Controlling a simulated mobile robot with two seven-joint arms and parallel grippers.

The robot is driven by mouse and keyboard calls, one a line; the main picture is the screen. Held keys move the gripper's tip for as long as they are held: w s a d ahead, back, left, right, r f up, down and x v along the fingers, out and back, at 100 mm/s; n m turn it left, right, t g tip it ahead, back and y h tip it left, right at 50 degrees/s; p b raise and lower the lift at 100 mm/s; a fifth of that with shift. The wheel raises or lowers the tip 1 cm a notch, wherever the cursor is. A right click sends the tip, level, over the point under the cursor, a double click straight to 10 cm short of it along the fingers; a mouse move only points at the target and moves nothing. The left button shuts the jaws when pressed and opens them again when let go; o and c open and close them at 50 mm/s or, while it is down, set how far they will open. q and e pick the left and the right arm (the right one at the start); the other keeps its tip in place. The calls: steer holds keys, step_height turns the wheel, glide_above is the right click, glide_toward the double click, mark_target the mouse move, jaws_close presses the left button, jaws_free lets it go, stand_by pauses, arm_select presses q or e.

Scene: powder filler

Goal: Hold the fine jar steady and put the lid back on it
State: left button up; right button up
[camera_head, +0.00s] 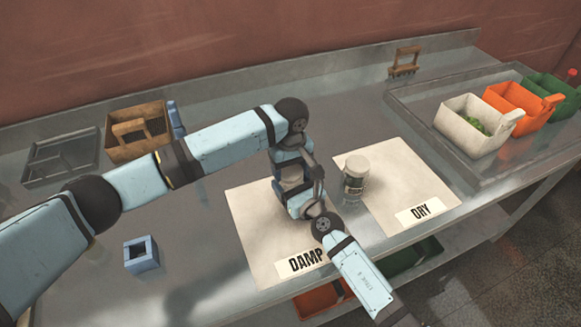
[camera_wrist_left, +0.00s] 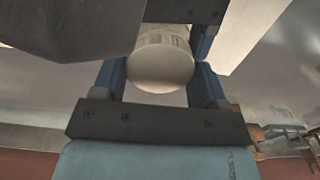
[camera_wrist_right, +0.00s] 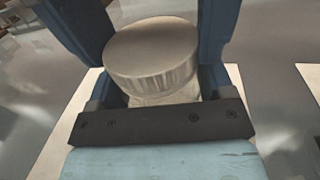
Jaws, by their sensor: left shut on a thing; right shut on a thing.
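The fine jar stands upright on the DAMP mat (camera_head: 255,235), mostly hidden by my grippers in the head view. Its pale round lid (camera_wrist_right: 155,50) has a ribbed edge and lies level over the jar body (camera_wrist_right: 165,97). The lid also shows in the left wrist view (camera_wrist_left: 162,68). My left gripper (camera_wrist_left: 165,55) is shut from the far side, its fingers flanking the lid. My right gripper (camera_wrist_right: 160,65) is shut from the near side around the jar, below the lid. I cannot tell whether the lid is fully seated.
White (camera_head: 470,125), orange (camera_head: 520,105) and green bins stand far right.

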arm_select(q)
steer(key=m, duration=0.3)
steer(key=o, duration=1)
